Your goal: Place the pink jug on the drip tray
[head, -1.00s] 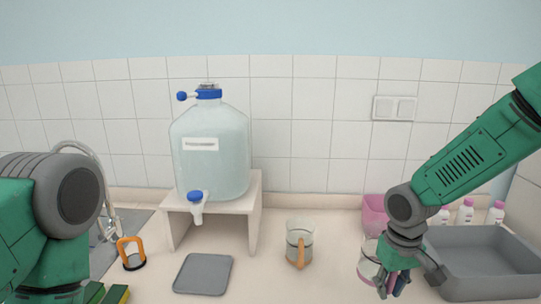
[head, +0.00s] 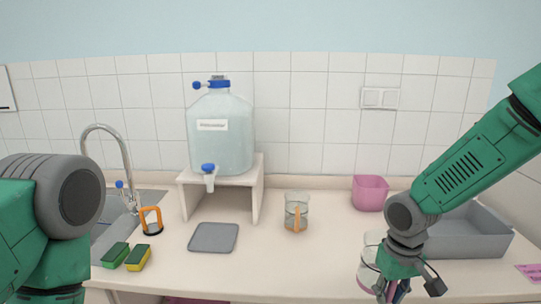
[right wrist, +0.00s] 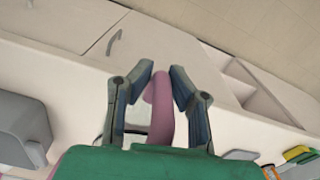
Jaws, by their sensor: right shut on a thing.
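The pink jug is clear with a pink handle. Its body (head: 369,262) shows left of my right gripper (head: 390,292) near the front of the counter in the head view. In the right wrist view the pink handle (right wrist: 160,112) stands between the two fingers of my right gripper (right wrist: 162,84), which is shut on it. The arm hides part of the jug, and I cannot tell its height above the counter. The drip tray (head: 213,238), a flat grey plate, lies bare on the counter left of the jug. My left arm shows at the left, its gripper out of view.
A jug with an orange handle (head: 296,212) stands between tray and pink jug. A large water container (head: 222,135) with a blue tap is on a white stand (head: 257,195) behind the tray. A pink bin (head: 369,193) and grey basin (head: 474,240) are right; sponges (head: 138,257) are left.

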